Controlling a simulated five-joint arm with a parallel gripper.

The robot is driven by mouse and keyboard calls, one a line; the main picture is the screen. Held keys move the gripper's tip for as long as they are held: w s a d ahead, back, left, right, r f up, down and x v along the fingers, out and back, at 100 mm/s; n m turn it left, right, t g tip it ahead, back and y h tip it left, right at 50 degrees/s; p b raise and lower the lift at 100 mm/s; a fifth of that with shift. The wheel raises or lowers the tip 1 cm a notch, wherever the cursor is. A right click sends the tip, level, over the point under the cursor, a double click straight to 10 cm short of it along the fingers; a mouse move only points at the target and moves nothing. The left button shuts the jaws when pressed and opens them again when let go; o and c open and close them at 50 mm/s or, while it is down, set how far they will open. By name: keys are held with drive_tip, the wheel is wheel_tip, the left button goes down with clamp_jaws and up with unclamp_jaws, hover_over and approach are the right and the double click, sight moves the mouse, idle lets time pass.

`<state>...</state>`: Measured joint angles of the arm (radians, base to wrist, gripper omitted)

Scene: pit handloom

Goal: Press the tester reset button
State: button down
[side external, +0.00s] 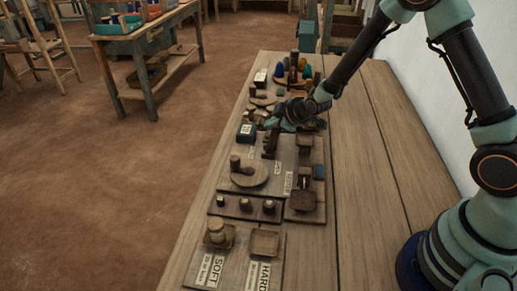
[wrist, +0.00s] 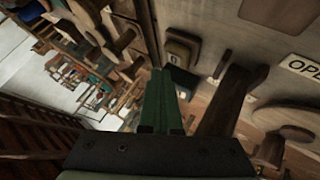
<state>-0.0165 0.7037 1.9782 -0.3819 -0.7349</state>
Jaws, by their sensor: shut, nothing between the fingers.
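My gripper (side external: 272,124) is low over the far-middle part of the wooden bench, among the fixtures. Its green fingers (wrist: 158,74) are shut and empty in the wrist view. A small square wooden block with a darker raised top (wrist: 183,46) lies just beyond the fingertips; I cannot tell whether it is the tester reset button. A dark blue-green block (wrist: 180,82) is close beside the fingers. No readable label names the reset button.
A dark upright wooden post (wrist: 222,102) stands right of the fingers. A round disc with a peg (side external: 249,173) and a SOFT/HARD board (side external: 235,262) lie nearer. Colourful pieces (side external: 290,70) stand at the far end. The bench's right side (side external: 375,175) is clear.

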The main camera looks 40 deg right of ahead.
drive_tip(key=shift+s+d+f+g, duration=0.15)
drive_tip(key=shift+s+d+f, duration=0.2)
drive_tip(key=shift+f, duration=0.25)
drive_tip(key=shift+s+d+f+g, duration=0.2)
drive_tip(key=shift+s+f, duration=0.2)
drive_tip(key=shift+f, duration=0.15)
drive_tip(key=shift+s+d, duration=0.3)
drive_tip(key=shift+s, duration=0.25)
drive_tip(key=shift+w+a+r, duration=0.1)
drive_tip(key=shift+r, duration=1.05)
drive_tip(key=shift+w+a+r, duration=0.1)
drive_tip(key=shift+r, duration=1.55)
